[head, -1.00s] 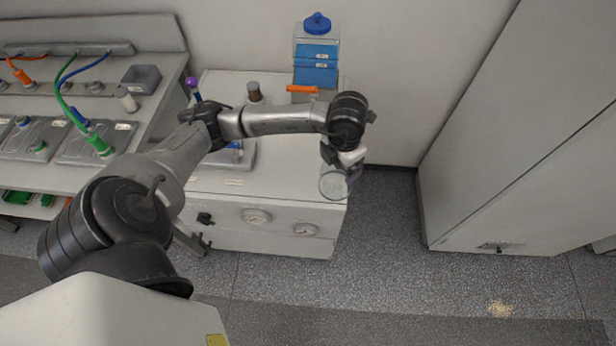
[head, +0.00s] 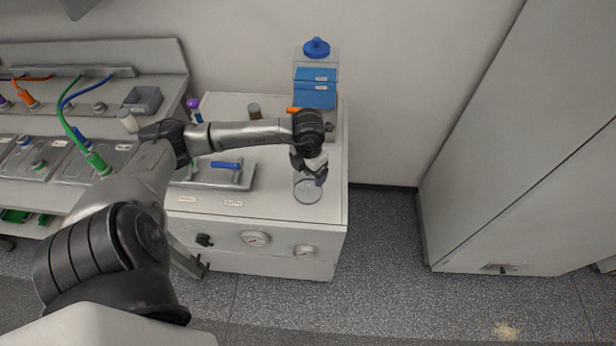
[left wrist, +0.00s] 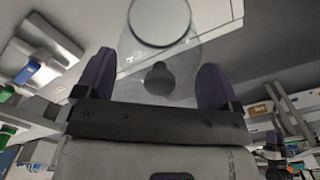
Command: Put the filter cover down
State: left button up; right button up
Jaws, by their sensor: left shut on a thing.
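The filter cover (head: 307,191) is a clear round disc. In the head view it hangs just under my left gripper (head: 314,170), over the front right part of the white cabinet top (head: 265,195). I cannot tell whether it touches the top. In the left wrist view the see-through cover (left wrist: 165,25) stands between the two purple-dark fingers of my left gripper (left wrist: 155,78), with a dark round knob (left wrist: 158,76) between them. My left gripper is shut on the cover. My right gripper is not in view.
A blue-handled plate (head: 226,176) lies left of the cover. A bench with cables (head: 70,125) is further left. Bare top surrounds the cover.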

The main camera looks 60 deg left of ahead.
aim_at(308, 178)
pick_arm(q)
jog(key=shift+f, duration=2.1)
jog(key=shift+a, duration=0.1)
jog(key=o, duration=0.9)
jog(key=shift+f, duration=0.1)
jog(key=shift+o, duration=0.2)
